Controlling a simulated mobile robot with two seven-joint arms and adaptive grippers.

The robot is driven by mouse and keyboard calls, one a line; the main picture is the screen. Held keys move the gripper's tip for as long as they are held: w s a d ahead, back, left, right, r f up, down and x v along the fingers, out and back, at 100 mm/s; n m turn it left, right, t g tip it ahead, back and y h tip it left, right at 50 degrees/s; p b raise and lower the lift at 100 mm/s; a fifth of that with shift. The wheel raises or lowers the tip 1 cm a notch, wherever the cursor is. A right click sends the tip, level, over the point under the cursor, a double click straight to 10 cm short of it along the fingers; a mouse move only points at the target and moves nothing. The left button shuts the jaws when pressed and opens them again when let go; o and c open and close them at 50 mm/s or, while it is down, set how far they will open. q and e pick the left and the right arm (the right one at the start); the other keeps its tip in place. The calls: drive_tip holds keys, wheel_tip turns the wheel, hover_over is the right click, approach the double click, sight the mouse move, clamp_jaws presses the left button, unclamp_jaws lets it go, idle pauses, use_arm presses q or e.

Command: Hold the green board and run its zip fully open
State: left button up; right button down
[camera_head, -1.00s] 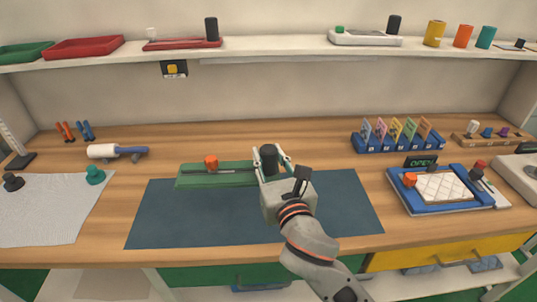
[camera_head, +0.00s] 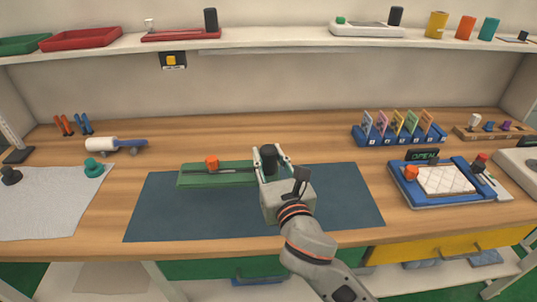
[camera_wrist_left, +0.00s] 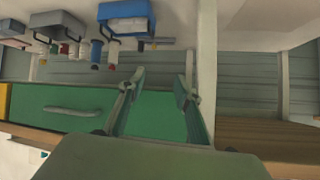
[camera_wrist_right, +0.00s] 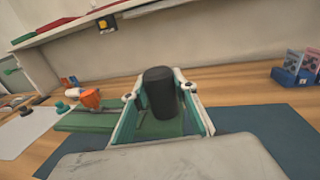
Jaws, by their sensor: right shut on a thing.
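The green board (camera_head: 225,179) lies flat on the dark blue mat, with a dark zip track along it. An orange knob (camera_head: 212,163) stands towards its left end; it also shows in the right wrist view (camera_wrist_right: 90,98). A black upright cylinder (camera_head: 269,158) stands at the board's right end. My right gripper (camera_head: 270,160) is shut on this black cylinder, which shows between its fingers in the right wrist view (camera_wrist_right: 161,92). My left gripper (camera_wrist_left: 158,90) is not in the head view. In its wrist view its fingers are apart with nothing between them, in front of a green drawer front.
The blue mat (camera_head: 340,205) has free room around the board. A white roller with a blue handle (camera_head: 115,145) lies at left. A blue tray with a white quilted pad (camera_head: 440,183) lies at right. Coloured cards stand in a blue rack (camera_head: 400,135).

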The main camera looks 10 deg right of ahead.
sight(271, 176)
drive_tip(key=shift+f, duration=0.1)
drive_tip(key=shift+f, duration=0.45)
drive_tip(key=shift+f+b, duration=0.7)
drive_tip(key=shift+f, duration=0.2)
drive_tip(key=shift+f, duration=0.45)
drive_tip(key=shift+f+b, duration=0.35)
drive_tip(key=shift+b, duration=0.05)
drive_tip(key=shift+f+b, duration=0.7)
drive_tip(key=shift+f, duration=0.6)
drive_tip(key=shift+f, duration=0.35)
drive_tip(key=shift+f+b, duration=1.1)
drive_tip(key=shift+f, duration=0.55)
